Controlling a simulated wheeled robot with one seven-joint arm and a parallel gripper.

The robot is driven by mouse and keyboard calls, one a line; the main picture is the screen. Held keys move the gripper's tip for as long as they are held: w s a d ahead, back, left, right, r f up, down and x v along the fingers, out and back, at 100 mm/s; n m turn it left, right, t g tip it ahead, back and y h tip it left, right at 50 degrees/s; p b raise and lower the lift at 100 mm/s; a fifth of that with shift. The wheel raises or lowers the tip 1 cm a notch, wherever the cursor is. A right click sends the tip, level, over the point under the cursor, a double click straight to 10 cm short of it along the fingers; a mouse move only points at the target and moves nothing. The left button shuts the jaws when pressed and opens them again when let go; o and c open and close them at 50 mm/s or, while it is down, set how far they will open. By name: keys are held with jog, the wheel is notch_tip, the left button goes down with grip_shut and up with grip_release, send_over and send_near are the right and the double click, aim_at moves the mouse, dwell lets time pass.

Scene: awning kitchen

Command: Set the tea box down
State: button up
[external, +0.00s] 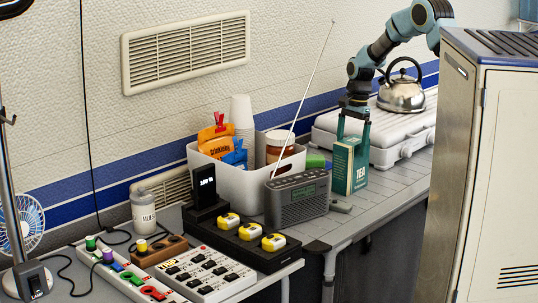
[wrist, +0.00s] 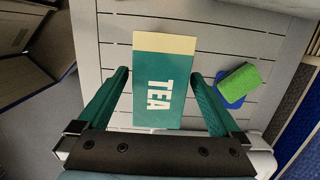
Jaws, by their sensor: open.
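The tea box (external: 346,168) is green with a cream top band and the word TEA. In the external view it stands upright on the grey slatted table, just right of the radio. In the wrist view the tea box (wrist: 165,85) lies between my fingers, with a gap on each side. My gripper (external: 353,125) is above and around the upper part of the box, fingers pointing down. In the wrist view my gripper (wrist: 160,88) is open, its green fingers apart from the box. The underside of the box is hidden.
A grey radio (external: 297,198) with a tall antenna stands close left of the box. A green sponge (wrist: 239,77) lies beside it. A white case (external: 385,130) carrying a kettle (external: 402,92) is behind right. A tall cabinet (external: 500,170) stands at the right. Slatted table (external: 385,190) is bare in front.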

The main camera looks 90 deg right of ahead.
jog(key=r, duration=0.3)
jog(key=r+b, duration=0.1)
jog(key=r, duration=0.1)
jog(key=s+d+r, duration=0.1)
jog(key=r, duration=0.2)
jog(key=shift+r, duration=0.35)
jog(key=w+a+f+n, duration=0.1)
jog(key=w+a+n, duration=0.25)
jog(key=a, duration=0.45)
jog(key=w+a+f+n+h, duration=0.1)
jog(key=w+a+n, duration=0.1)
jog(key=a+n, duration=0.5)
jog(key=w+a+f+n, duration=0.1)
jog(key=w+a+n, duration=0.2)
jog(key=a, duration=0.7)
jog(key=s+a+f+n, duration=0.2)
jog(key=a+n, duration=0.4)
jog(key=a, duration=0.3)
jog(key=s+a+f+n, duration=0.1)
jog(key=s+a+n, duration=0.4)
jog(key=a, duration=0.4)
jog(key=shift+s+f+n, duration=0.15)
jog(key=shift+f+n, duration=0.25)
jog(key=shift+n, duration=0.35)
jog(key=shift+a, duration=0.1)
